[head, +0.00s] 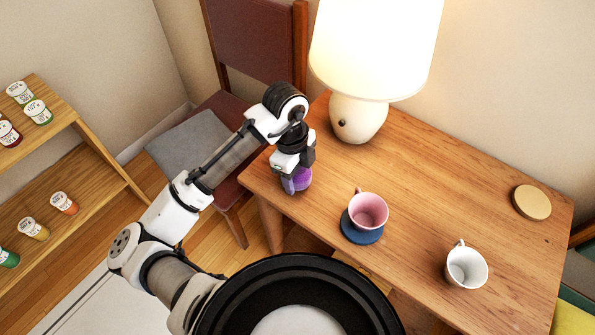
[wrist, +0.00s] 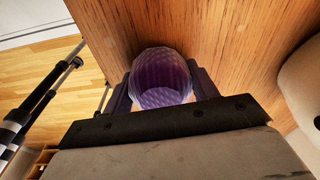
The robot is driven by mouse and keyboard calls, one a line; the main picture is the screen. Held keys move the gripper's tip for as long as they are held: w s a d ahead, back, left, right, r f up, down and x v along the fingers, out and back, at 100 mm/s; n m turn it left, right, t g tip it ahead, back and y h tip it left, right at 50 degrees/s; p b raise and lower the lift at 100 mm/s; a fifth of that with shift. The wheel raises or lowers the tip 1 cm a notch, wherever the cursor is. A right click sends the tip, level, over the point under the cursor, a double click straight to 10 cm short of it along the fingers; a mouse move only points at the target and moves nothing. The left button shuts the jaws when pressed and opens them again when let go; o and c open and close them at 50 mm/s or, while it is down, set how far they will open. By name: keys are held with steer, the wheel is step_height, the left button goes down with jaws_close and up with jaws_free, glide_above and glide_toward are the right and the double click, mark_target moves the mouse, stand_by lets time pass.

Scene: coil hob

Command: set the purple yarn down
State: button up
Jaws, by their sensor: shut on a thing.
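The purple yarn (head: 303,179) is a small round ball at the left end of the wooden table (head: 410,165). My gripper (head: 296,182) is shut on it, pointing down. In the wrist view the yarn (wrist: 160,78) sits between the two fingers of my gripper (wrist: 160,88), with wood grain beyond it. The yarn is at or close above the tabletop near its left edge; I cannot tell whether it touches. The gripper hides part of the yarn in the head view.
A lit lamp (head: 358,118) stands behind the yarn. To the right are a pink cup (head: 368,212) on a blue coaster (head: 352,232), a white mug (head: 466,268) and a round tan disc (head: 531,202). The middle of the table is clear. A chair (head: 255,50) stands behind the table's left end.

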steer(key=shift+f, duration=0.15)
steer(key=o, duration=1)
steer(key=shift+c, duration=0.2)
steer(key=r, duration=0.8)
steer(key=a+r, duration=0.1)
steer(key=r, duration=0.3)
steer(key=shift+w+a+r, duration=0.1)
steer(key=shift+w+r, duration=0.05)
steer(key=shift+w, duration=0.2)
